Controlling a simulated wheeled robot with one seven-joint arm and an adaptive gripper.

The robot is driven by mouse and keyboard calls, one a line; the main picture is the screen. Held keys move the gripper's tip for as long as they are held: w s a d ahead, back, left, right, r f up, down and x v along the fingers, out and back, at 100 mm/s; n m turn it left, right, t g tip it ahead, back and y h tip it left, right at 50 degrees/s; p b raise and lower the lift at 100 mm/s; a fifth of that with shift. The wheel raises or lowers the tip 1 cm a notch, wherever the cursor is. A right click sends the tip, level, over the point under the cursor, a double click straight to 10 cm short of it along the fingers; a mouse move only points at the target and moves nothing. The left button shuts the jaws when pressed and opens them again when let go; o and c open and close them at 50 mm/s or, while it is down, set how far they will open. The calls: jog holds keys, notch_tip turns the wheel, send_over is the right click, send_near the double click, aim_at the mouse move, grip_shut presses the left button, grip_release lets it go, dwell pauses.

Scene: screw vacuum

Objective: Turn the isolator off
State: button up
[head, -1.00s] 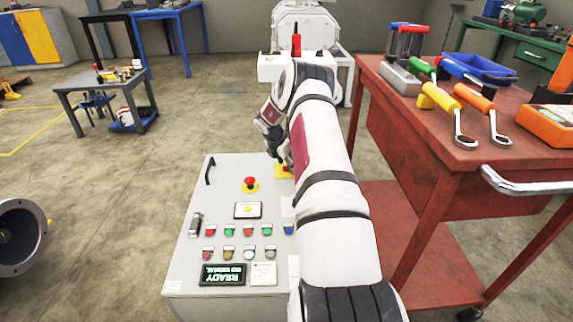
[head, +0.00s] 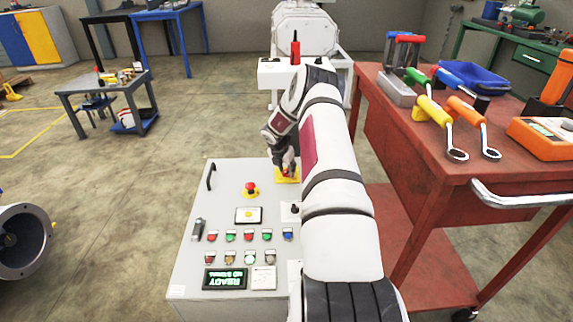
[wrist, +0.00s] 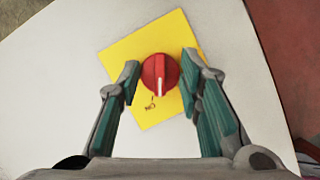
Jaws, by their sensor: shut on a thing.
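The isolator is a round red knob (wrist: 161,76) with a white pointer mark on a yellow plate (wrist: 128,56). In the wrist view the pointer is toward the bottom of the picture. In the head view the yellow plate (head: 289,178) sits at the far right of the grey control panel (head: 228,178), and my gripper partly covers the knob. My gripper (wrist: 161,82) has one finger on each side of the knob and is shut on it. In the head view my gripper (head: 286,168) is down at the plate.
A red tool cart (head: 420,150) stands close on the right. Open floor lies left.

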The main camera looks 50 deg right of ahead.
jog(key=n+p, duration=0.1)
jog(key=n, duration=0.1)
jog(key=n+t+p, duration=0.1)
jog(key=p, duration=0.1)
jog(key=shift+s+r+n+y, duration=0.2)
jog(key=shift+n+y, duration=0.1)
jog(key=shift+n, duration=0.1)
jog(key=n, duration=0.1)
jog(key=n+t+y+p, duration=0.1)
jog(key=n, duration=0.1)
jog(key=shift+d+f+n+p, duration=0.1)
jog(key=shift+f+n+p, duration=0.1)
jog(key=shift+n+p, duration=0.1)
jog(key=n+t+y, duration=0.1)
jog(key=n, duration=0.2)
jog(key=shift+f+n, duration=0.1)
jog(key=shift+n, duration=0.2)
jog(key=shift+d+n+t+y+b, duration=0.15)
jog(key=shift+n+y+b, duration=0.3)
jog(key=shift+n, duration=0.45)
jog(key=shift+n+t+y+b, duration=0.15)
jog(key=shift+n+y+b, duration=0.1)
jog(key=shift+n+b, duration=0.55)
jog(key=shift+s, duration=0.1)
jog(key=o, duration=1.1)
